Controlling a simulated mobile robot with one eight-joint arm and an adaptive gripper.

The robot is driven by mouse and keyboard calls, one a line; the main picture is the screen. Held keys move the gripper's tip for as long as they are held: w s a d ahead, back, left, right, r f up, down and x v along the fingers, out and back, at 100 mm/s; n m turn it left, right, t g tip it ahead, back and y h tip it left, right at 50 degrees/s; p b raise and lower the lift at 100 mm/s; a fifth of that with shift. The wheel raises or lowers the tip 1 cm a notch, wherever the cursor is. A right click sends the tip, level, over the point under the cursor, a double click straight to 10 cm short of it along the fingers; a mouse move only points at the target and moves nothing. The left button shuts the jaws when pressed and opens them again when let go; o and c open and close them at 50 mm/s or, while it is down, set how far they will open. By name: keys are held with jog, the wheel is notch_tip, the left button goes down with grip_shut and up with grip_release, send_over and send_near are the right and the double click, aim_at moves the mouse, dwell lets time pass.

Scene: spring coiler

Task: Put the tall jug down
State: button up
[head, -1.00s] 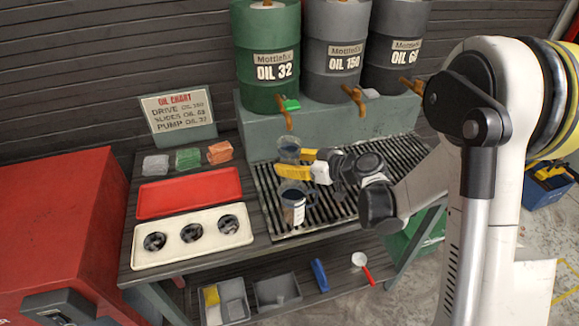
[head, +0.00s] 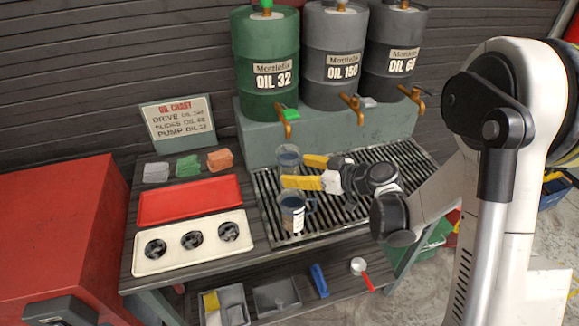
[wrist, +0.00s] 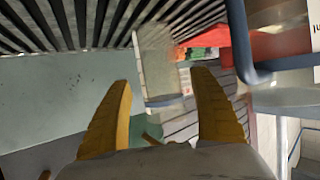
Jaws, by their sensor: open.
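In the wrist view a clear jug body (wrist: 163,65) shows beyond and between the open fingers (wrist: 163,110), not gripped. A second, labelled jug (head: 292,214) with a blue-grey handle stands in front on the grate. Its handle (wrist: 239,45) is close on the right in the wrist view.
Three oil drums with taps stand on a plinth (head: 330,135) behind the grate (head: 355,205). Left are a red tray (head: 190,199), a cream tray with three holes (head: 160,262) and several rags. Bins and a funnel-like scoop lie on the lower shelf.

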jog(key=s+d+r+m+h, duration=0.3)
jog(key=s+d+r, duration=0.1)
jog(key=s, duration=0.4)
jog(key=s+d+r+m+h+p, duration=0.1)
jog(key=s+d+r+m+h, duration=0.3)
jog(key=s+d, duration=0.2)
jog(key=s+d+r+m+g+h+p, duration=0.1)
jog(key=s+d+r+m+h, duration=0.2)
jog(key=s, duration=0.8)
jog(key=d+r, duration=0.1)
jog(key=d, duration=0.1)
jog(key=shift+d+h, duration=0.3)
jog(key=shift+h, duration=0.1)
